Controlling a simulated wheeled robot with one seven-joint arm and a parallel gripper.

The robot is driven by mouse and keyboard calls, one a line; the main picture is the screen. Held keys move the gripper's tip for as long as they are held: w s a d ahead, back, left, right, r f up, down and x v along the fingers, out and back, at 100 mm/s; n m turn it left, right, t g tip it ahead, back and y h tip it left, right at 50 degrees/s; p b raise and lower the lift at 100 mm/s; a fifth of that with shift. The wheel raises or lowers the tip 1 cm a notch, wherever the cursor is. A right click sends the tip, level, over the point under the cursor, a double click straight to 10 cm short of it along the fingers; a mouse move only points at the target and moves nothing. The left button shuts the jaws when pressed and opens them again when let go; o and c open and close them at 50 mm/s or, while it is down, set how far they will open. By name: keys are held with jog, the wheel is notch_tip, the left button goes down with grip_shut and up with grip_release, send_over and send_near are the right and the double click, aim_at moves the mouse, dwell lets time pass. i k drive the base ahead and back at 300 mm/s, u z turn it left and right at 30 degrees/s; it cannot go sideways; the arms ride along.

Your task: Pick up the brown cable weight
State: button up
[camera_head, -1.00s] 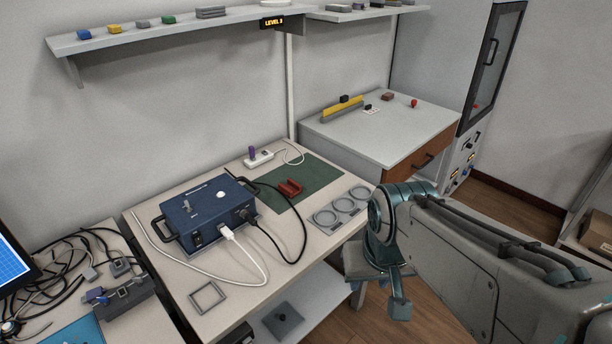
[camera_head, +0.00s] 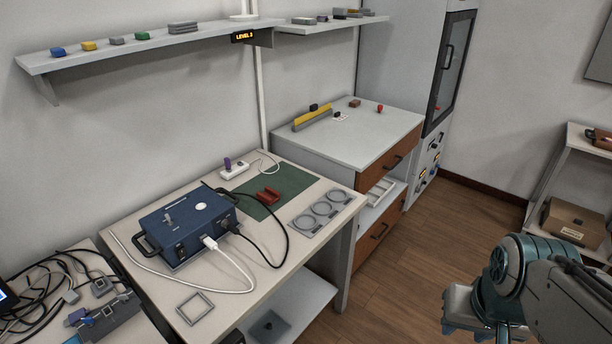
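A small brown block (camera_head: 355,103) lies on the grey top of the drawer cabinet (camera_head: 395,125), towards its back edge. It is the likeliest brown cable weight, but it is too small to be sure. My gripper (camera_head: 463,330) is at the bottom right, over the wooden floor and well apart from the block. It is partly cut off by the lower edge, and its fingertips do not show clearly. I see nothing held in it.
On the cabinet are a yellow bar (camera_head: 313,117), a small black block (camera_head: 314,107) and a red knob (camera_head: 380,108). The workbench (camera_head: 180,277) at left carries a blue box (camera_head: 187,228) with cables. Floor (camera_head: 440,225) is clear before the cabinet. A shelf with a carton (camera_head: 575,220) stands right.

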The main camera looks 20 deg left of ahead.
aim_at(270, 196)
jog(key=z, duration=0.1)
jog(key=i, duration=0.95)
jog(key=u, duration=1.1)
jog(key=i, duration=0.75)
jog(key=u, duration=0.85)
